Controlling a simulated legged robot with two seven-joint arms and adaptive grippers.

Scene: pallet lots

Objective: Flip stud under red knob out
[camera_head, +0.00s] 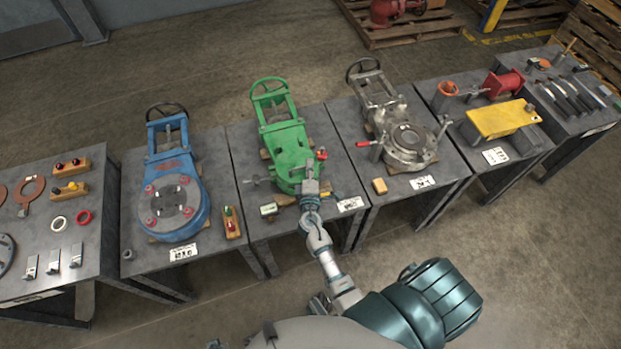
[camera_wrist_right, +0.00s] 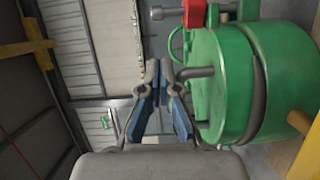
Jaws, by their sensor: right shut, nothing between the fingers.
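My left gripper is out of view.
A blue valve (camera_head: 172,200) stands on the table to the left and a grey valve (camera_head: 405,140) on the table to the right. Open floor lies in front.

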